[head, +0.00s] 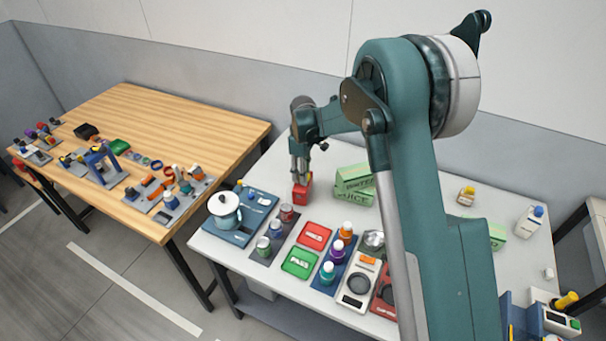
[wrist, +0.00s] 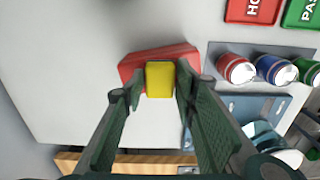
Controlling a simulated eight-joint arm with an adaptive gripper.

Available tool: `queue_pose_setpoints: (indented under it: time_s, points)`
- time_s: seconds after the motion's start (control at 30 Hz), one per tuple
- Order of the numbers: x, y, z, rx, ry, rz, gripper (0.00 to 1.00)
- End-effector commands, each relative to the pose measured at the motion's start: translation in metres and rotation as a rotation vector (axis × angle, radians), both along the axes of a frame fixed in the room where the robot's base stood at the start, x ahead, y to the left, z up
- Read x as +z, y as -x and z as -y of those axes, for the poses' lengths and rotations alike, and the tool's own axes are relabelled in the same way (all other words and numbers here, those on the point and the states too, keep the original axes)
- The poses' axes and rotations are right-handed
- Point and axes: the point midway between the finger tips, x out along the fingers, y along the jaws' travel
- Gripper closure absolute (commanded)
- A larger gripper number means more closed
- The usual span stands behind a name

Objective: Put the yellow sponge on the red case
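The yellow sponge (wrist: 160,80) is a small block between the fingertips of my gripper (wrist: 160,92) in the wrist view, with a finger close against each side. The red case (wrist: 132,65) lies directly behind and below it, wider than the sponge on both sides. Whether the sponge touches the case cannot be told. In the head view my gripper (head: 301,178) points down right over the red case (head: 302,193) near the back left of the white table; the sponge is hidden there.
A green juice carton (head: 354,184) stands close right of the red case. A wooden table (head: 160,130) stands left.

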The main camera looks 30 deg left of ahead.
Motion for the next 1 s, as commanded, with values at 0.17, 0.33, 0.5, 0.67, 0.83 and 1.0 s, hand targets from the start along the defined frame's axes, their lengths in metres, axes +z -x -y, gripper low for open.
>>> queue_pose_setpoints:
  time_s: [0.17, 0.33, 0.5, 0.67, 0.83, 1.0]
  points:
    - [0.001, 0.0, 0.0, 0.0, 0.0, 0.0, 0.61]
    - [0.001, 0.0, 0.0, 0.0, 0.0, 0.0, 0.61]
    - [0.003, 0.0, 0.0, 0.0, 0.0, 0.0, 0.61]
    - [0.011, 0.0, 0.0, 0.0, 0.0, 0.0, 0.61]
    - [0.031, 0.0, 0.0, 0.0, 0.0, 0.0, 0.61]
    - [0.059, 0.0, 0.0, 0.0, 0.0, 0.0, 0.61]
